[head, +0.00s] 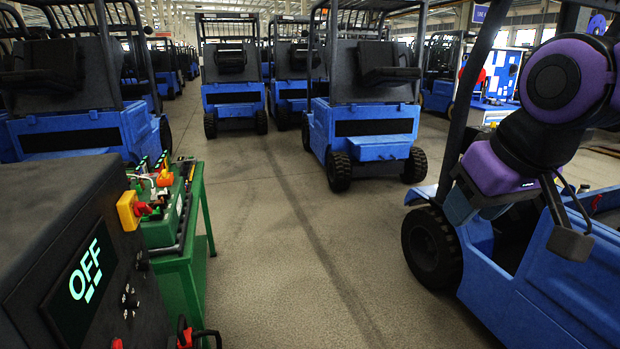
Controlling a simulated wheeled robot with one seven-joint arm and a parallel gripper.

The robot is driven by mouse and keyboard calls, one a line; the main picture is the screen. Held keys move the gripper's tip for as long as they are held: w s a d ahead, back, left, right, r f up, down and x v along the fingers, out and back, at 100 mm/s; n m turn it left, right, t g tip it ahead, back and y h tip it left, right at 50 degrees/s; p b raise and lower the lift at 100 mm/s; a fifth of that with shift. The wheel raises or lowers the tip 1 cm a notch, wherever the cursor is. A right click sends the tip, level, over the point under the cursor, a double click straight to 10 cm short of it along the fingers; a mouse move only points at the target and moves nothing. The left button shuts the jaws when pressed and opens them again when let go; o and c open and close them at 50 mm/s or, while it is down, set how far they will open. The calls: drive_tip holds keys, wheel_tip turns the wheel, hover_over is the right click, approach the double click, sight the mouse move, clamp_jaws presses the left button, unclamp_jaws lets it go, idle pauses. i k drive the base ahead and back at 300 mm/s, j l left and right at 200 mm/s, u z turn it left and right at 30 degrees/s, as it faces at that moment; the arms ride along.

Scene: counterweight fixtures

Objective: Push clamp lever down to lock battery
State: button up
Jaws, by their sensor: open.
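My gripper (515,226) is at the right, below my purple and black wrist, with its fingers apart and nothing seen between them. It is in front of or over a blue forklift (540,300), which has a dark recess in its side; whether they touch cannot be told. I cannot make out a clamp lever or a battery in this forklift; my arm covers part of it. A small orange-red part (597,201) shows near its right edge.
A dark charger-like box (75,205) reading "OFF" stands at the near left. Beside it a green stand (183,265) bears gear with orange connectors (163,178). Several blue forklifts (371,130) stand behind. The concrete floor (290,260) between is clear.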

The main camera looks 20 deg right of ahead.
sight(594, 204)
drive_tip(key=i+z, duration=0.1)
drive_tip(key=i, duration=0.4)
drive_tip(key=i+j+z, duration=0.1)
drive_tip(key=i, duration=0.35)
drive_tip(key=i+j+z, duration=0.15)
drive_tip(key=i, duration=0.35)
drive_tip(key=z, duration=2.1)
drive_tip(key=i+l, duration=0.1)
drive_tip(key=i, duration=0.35)
drive_tip(key=i+l, duration=0.1)
drive_tip(key=i, duration=0.3)
drive_tip(key=i+l+u, duration=0.1)
drive_tip(key=i, duration=0.35)
